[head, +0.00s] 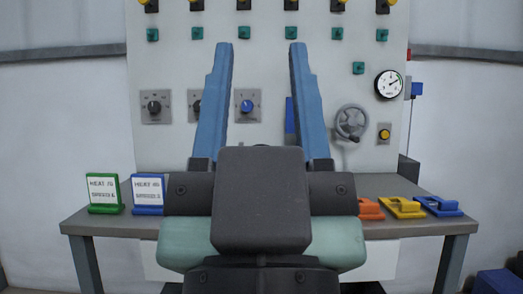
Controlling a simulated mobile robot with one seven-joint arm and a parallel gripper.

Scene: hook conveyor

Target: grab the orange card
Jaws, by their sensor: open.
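My gripper (260,48) is open, its two blue fingers pointing up and spread apart in front of the panel, with nothing between them. A small orange piece (370,210) lies on the table to the right of my gripper, its left part hidden behind my wrist. I cannot tell whether this is the orange card or a holder. A white card in a green frame (103,192) and one in a blue frame (148,193) stand upright on the left; no upright card with an orange frame shows. My wrist hides the middle of the table.
The grey table (82,222) runs across the view. A yellow piece (401,207) and a blue piece (438,206) lie right of the orange one. Behind is a white panel (275,80) with knobs, a gauge (389,84) and a handwheel (351,122).

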